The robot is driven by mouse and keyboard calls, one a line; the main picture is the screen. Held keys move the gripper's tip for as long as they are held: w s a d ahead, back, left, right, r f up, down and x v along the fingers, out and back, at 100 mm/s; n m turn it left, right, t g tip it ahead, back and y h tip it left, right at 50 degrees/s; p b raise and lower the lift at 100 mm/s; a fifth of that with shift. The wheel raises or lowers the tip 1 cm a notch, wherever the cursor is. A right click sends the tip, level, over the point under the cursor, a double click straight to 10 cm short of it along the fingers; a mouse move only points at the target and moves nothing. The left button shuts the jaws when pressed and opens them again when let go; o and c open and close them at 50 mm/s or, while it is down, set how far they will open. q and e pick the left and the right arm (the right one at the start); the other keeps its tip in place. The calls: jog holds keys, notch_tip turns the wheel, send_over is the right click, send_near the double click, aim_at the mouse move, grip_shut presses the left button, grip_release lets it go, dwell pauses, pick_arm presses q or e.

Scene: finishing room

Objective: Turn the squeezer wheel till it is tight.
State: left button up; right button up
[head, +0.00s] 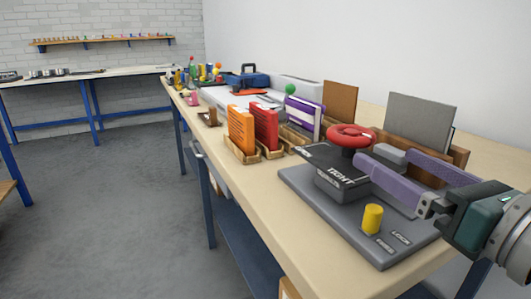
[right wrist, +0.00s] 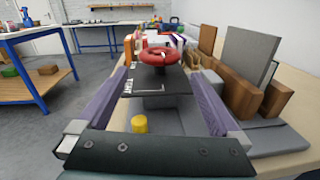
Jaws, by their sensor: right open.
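The squeezer wheel (head: 351,136) is a red ring on a dark post above a black plate (head: 335,165) lettered "TIGHT". The plate sits over a grey base (head: 330,213) near the table's front edge. In the right wrist view the wheel (right wrist: 157,58) is ahead of the fingertips, near the middle. My right gripper (head: 372,160) comes in from the right, its two purple fingers wide apart and empty. It also shows in the right wrist view (right wrist: 161,78). The fingers do not appear to be around the wheel. My left gripper is not in view.
A yellow cylinder (head: 372,218) stands on the grey base by small labels. Orange and red slotted blocks (head: 241,128) stand in wooden holders left of the wheel. A grey panel (head: 420,121) and a brown panel (head: 340,102) stand behind. The floor (head: 100,210) at left is clear.

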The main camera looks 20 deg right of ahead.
aim_at(351, 139)
jog(key=shift+w+f+n, duration=0.1)
jog(key=shift+f+n, duration=0.05)
jog(key=shift+n, duration=0.35)
jog(key=shift+w, duration=0.25)
jog(key=w, duration=0.9)
jog(key=shift+w+p, duration=0.15)
jog(key=shift+p, duration=0.2)
jog(key=shift+c, duration=0.2)
jog(key=c, duration=1)
jog(key=o, duration=1)
jog(key=shift+o, duration=0.2)
